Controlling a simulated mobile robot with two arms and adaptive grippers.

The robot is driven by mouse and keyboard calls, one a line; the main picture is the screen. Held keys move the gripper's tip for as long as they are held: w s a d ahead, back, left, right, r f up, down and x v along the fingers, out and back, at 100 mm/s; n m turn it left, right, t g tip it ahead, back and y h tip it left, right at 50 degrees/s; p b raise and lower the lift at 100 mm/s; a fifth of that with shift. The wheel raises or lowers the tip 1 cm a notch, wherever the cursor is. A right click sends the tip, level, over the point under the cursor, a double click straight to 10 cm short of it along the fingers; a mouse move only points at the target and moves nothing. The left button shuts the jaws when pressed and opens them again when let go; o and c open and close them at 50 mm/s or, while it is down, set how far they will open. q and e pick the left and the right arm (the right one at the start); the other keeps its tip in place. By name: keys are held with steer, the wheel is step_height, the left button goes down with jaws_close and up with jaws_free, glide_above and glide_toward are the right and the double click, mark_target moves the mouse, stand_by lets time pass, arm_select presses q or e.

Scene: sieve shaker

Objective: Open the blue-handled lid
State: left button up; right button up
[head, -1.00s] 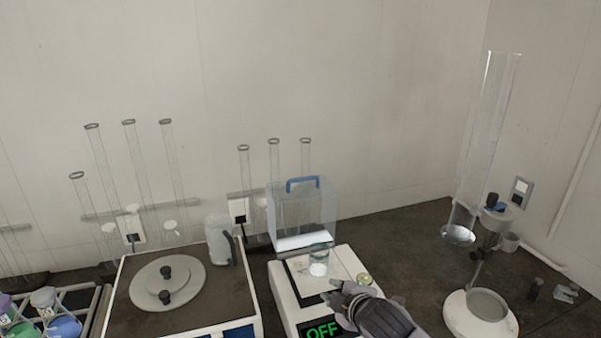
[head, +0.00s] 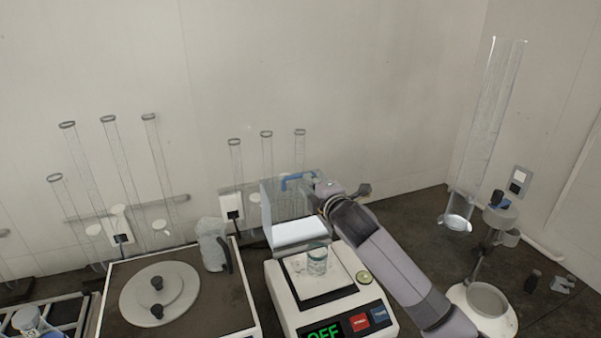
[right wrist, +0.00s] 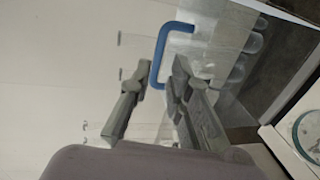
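The clear box-shaped lid (head: 269,219) stands at the rear of the white balance (head: 284,312). Its blue handle (head: 298,181) is on top. My right gripper (head: 340,188) is at the right end of the handle in the head view and hides part of the lid's right side. In the right wrist view, the blue handle (right wrist: 173,27) reaches between the spread fingertips of the right gripper (right wrist: 161,70). The fingers look open, with gaps beside the handle. My left gripper is not in view.
A glass jar (head: 317,262) stands on the balance pan. A hotplate-like device (head: 215,318) with a round disc is on the left. Glass cylinders line the wall.

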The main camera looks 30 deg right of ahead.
mark_target(301, 177)
steer(key=x, duration=0.2)
steer(key=shift+w+d+r+p, duration=0.1)
steer(key=shift+w+d+p, duration=0.05)
steer(key=shift+w+p, duration=0.25)
steer(key=x, duration=0.3)
steer(key=shift+w, duration=0.15)
steer(key=shift+w+f+p, duration=0.2)
steer(key=shift+w+p, duration=0.05)
steer(key=shift+p, duration=0.05)
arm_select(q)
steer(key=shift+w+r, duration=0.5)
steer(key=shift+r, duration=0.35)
arm_select(e)
steer(key=shift+w, duration=0.1)
steer(key=shift+c, duration=0.4)
jaws_close()
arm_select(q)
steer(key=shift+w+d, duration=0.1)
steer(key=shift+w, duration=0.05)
arm_select(e)
steer(key=shift+f, duration=0.1)
